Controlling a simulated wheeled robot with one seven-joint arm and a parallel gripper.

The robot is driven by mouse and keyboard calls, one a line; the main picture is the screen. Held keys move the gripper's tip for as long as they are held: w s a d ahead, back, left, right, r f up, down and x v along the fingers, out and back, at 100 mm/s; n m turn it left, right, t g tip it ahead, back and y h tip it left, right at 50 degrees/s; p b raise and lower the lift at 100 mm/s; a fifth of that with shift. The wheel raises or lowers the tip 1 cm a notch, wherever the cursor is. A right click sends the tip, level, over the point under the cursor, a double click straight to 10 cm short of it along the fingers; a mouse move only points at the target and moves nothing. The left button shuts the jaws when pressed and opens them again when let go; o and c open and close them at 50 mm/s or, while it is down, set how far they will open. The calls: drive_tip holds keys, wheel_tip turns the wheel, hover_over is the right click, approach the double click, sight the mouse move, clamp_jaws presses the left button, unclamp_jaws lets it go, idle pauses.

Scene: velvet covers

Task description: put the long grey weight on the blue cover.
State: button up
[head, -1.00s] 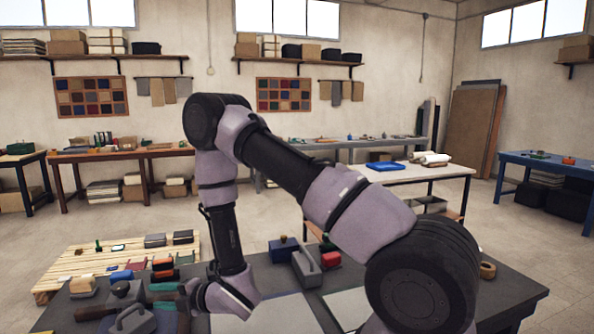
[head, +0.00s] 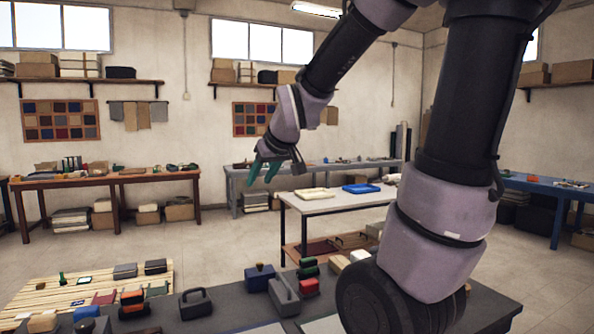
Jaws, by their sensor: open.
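A flat blue piece (head: 361,188), which looks like the blue cover, lies on the white-topped table (head: 335,203) farther back. My gripper (head: 262,181) has teal fingers, is open and looks empty. It is raised well above the near table and shows left of the white-topped table in the picture.
A cream folded piece (head: 314,193) lies left of the blue one. A blue block (head: 260,277), a red block (head: 308,287) and dark green rolls (head: 308,267) crowd the near table. A slatted pallet (head: 85,290) with small items stands at left. Floor between tables is open.

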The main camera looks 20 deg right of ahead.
drive_tip(key=s+d+r+m+g, duration=0.1)
drive_tip(key=s+r+m, duration=0.1)
drive_tip(key=s, duration=0.5)
drive_tip(key=s+d+r+m+g, duration=0.1)
drive_tip(key=s+m, duration=0.3)
drive_tip(key=s, duration=0.4)
drive_tip(key=shift+s+d+r+m, duration=0.3)
drive_tip(key=shift+d+r, duration=0.05)
drive_tip(key=shift+d, duration=0.1)
